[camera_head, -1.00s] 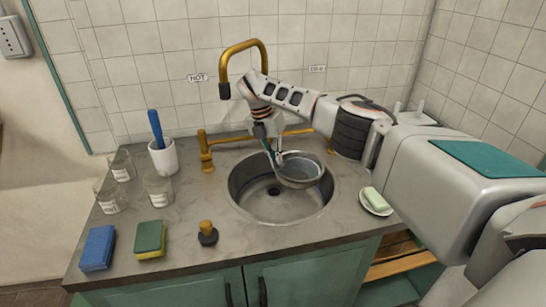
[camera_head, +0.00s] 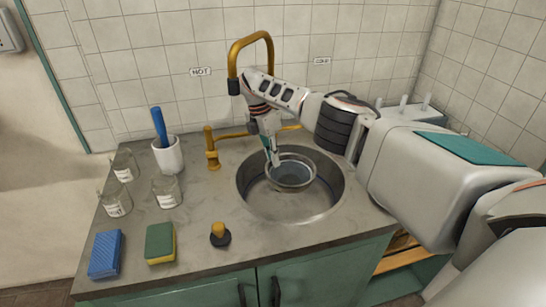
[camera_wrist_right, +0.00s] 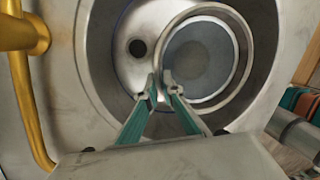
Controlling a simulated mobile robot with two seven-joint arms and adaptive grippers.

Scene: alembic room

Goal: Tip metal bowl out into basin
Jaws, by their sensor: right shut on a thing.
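The round metal bowl (camera_head: 291,186) is over the sink basin (camera_head: 330,207), its opening facing up and roughly level. A grey-blue surface, perhaps water, shows inside it. My right gripper (camera_head: 275,163) comes down at the bowl's left rim and is shut on it. In the right wrist view, the fingertips (camera_wrist_right: 160,84) pinch the bowl's rim (camera_wrist_right: 243,62), and the dark drain hole (camera_wrist_right: 137,47) shows beside the bowl. Whether the bowl touches the basin's floor cannot be told. My left gripper is out of view.
A brass faucet (camera_head: 231,60) arches behind the basin, with a brass tap (camera_head: 211,152) to its left. Glass jars (camera_head: 166,190), a white cup with a blue handle (camera_head: 168,157), sponges (camera_head: 159,244) and a plug (camera_head: 219,236) stand on the counter's left side.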

